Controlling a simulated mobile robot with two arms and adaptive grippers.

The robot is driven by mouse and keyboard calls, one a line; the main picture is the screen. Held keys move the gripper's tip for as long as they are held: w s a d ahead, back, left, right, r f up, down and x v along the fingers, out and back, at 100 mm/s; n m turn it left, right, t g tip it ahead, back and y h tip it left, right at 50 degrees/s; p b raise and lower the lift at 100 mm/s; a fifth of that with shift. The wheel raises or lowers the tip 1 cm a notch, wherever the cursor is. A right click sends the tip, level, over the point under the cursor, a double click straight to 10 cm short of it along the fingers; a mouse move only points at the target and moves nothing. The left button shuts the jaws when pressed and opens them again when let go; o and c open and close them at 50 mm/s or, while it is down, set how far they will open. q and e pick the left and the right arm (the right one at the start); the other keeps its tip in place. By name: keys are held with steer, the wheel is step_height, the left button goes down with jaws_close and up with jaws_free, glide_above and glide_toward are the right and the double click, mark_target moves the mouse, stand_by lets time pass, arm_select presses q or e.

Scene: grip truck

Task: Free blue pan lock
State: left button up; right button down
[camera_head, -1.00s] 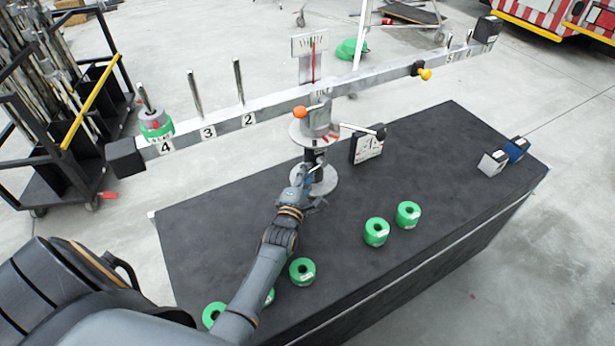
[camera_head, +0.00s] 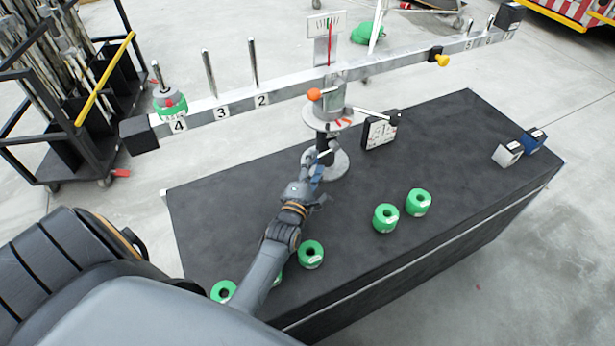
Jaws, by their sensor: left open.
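A balance stand with a long grey beam (camera_head: 386,65) rises from the black table. Its column stands on a round grey base (camera_head: 333,167). An orange ball knob (camera_head: 314,94) and a lever with a black knob (camera_head: 394,118) sit at the pivot. A small blue part (camera_head: 317,173) shows low beside the column, partly hidden by my gripper; I cannot tell whether it is the pan lock. My left gripper (camera_head: 314,158) is open, close beside the lower column, its fingertips small and partly hidden. I cannot tell whether it touches anything. My right gripper is not in view.
A green ring weight (camera_head: 170,104) sits on peg 4 of the beam. Several green ring weights, such as this one (camera_head: 386,218), lie on the black table (camera_head: 340,250). A white-and-black block (camera_head: 379,131) stands right of the column.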

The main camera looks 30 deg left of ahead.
arm_select(q)
steer(key=v, duration=0.8)
steer(key=shift+s, duration=0.1)
